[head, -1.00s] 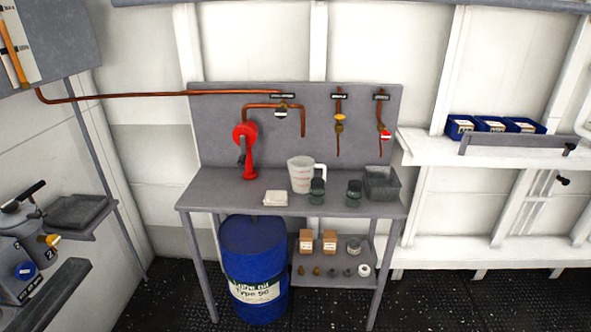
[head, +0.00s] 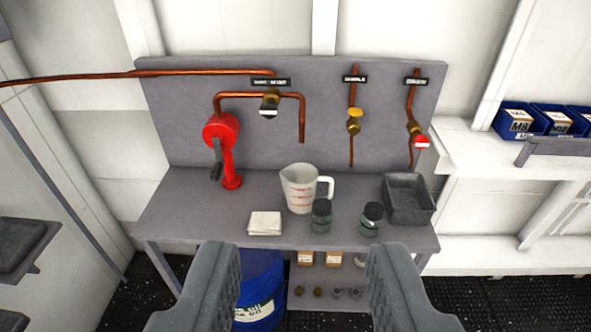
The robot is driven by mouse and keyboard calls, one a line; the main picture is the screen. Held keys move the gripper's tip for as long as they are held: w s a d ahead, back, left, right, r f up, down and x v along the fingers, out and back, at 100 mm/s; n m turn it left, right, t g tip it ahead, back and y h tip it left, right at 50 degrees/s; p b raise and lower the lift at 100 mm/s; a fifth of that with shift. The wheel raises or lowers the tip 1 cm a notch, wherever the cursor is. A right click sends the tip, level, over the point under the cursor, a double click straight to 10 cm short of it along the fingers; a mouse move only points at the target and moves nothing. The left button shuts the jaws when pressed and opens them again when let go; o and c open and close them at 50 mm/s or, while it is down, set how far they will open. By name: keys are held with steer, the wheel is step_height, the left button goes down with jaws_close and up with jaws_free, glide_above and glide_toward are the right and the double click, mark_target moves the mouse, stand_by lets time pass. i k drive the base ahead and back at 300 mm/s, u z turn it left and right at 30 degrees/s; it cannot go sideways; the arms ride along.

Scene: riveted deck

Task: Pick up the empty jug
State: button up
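The jug (head: 298,190) is a translucent white measuring jug with red markings and a handle on its right side. It stands upright on the grey bench, and no contents can be made out from here. A dark jar partly covers its lower right side. My gripper (head: 304,258) is open and empty at the bottom of the view, its two grey fingers wide apart. It is nearer to the camera than the bench's front edge, apart from the jug.
Two dark jars (head: 371,220) stand close in front and right of the jug. A folded white cloth (head: 265,223) lies to its left, a grey tray (head: 408,200) to the right. A red hand pump (head: 223,150) and copper pipes (head: 302,120) are behind. A blue drum (head: 262,285) stands below.

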mark_target(299, 181)
steer(key=i, duration=1.05)
steer(key=z, duration=0.1)
